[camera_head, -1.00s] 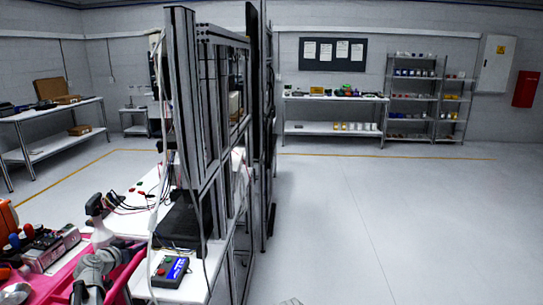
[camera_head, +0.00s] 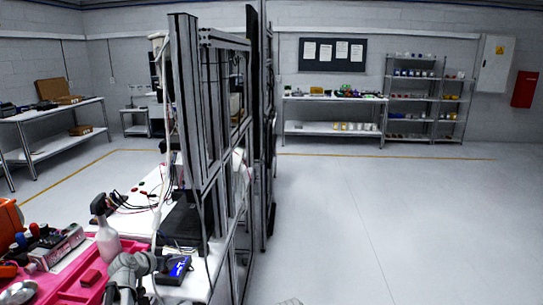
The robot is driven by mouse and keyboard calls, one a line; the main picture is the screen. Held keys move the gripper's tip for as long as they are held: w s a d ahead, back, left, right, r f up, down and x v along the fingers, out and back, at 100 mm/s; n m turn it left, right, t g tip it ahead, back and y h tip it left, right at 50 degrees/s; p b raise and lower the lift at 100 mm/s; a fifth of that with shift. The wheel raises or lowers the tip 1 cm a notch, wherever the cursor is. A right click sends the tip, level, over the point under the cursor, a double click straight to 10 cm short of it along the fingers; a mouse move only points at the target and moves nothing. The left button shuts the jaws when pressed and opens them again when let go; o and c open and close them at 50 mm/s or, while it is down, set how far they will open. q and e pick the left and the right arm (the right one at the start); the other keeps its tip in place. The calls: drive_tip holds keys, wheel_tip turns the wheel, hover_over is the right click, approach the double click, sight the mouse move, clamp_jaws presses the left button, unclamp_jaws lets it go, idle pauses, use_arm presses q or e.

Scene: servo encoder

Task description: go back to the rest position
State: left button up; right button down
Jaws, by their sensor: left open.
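My left gripper (camera_head: 124,286), grey, is at the bottom left, over the right side of a pink tray (camera_head: 72,287) and next to the white worktop. It is open, with nothing seen between its fingers, though its lower part is cut off by the frame edge. A black device with a blue face (camera_head: 178,269) lies on the worktop just right of it, partly covered by my arm. My right gripper is not in view.
The floor (camera_head: 380,220) to the right is clear.

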use_arm(q)
drive_tip(key=s+d+f+m+g+p, duration=0.1)
drive_tip(key=s+d+f+g, duration=0.15)
drive_tip(key=s+d, duration=0.55)
drive_tip(key=s+d+f+m+g+p, duration=0.15)
drive_tip(key=s+d+g, duration=0.25)
drive_tip(key=d, duration=0.8)
drive_tip(key=s+d+n+g+y+p, duration=0.1)
drive_tip(key=s+d+g+y+p, duration=0.2)
drive_tip(key=s, duration=1.5)
drive_tip(key=d+g+y, duration=0.1)
drive_tip(key=d+y, duration=0.1)
drive_tip(key=d, duration=0.1)
drive_tip(key=shift+s+d+r+g, duration=0.2)
drive_tip(key=shift+s+d+g, duration=0.15)
drive_tip(key=shift+s+d, duration=0.05)
drive_tip(key=shift+a, duration=0.1)
